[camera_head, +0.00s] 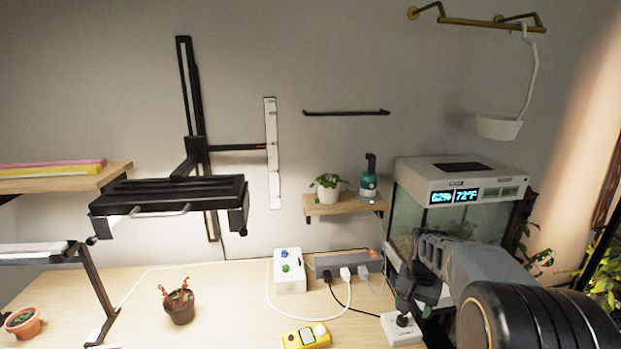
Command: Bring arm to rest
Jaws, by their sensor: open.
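My arm reaches in from the lower right. My gripper (410,303) is open at the right part of the wooden table (230,325), pointing down over a small white box (398,333) with a black knob on top. The dark fingers overlap the knob in the picture. I cannot tell whether they touch it. No object shows between the fingers, though the arm hides part of this area.
A glass tank with a white display lid (465,176) stands close behind my arm. A power strip (350,262), a white button box (289,272) and a yellow device (306,336) lie left of my gripper. A black lamp (170,197) overhangs a potted plant (181,312).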

